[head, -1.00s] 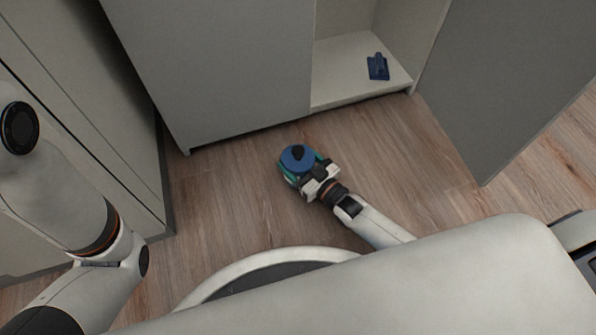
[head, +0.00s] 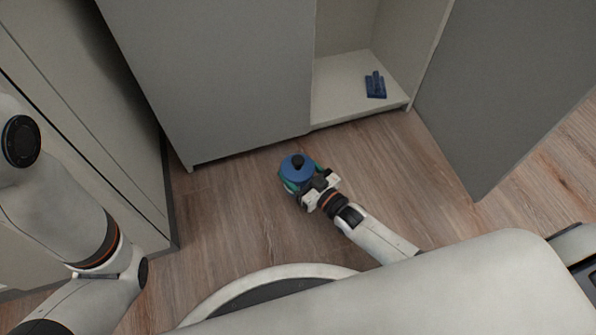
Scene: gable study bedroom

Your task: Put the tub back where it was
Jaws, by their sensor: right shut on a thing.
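The tub (head: 295,172) is round, with a blue lid, a black knob on top and teal at its side. It is in front of the cabinet, over the wooden floor. My right gripper (head: 306,182) is shut on the tub from its lower right side. I cannot tell how high the tub is above the floor. My left arm comes in at the left edge, but its gripper is out of view.
The cabinet's right compartment (head: 343,98) is open, with a dark blue object (head: 375,85) on its bottom shelf. Its grey door (head: 490,100) stands swung open on the right. A closed cabinet (head: 110,165) borders the floor (head: 225,215) on the left.

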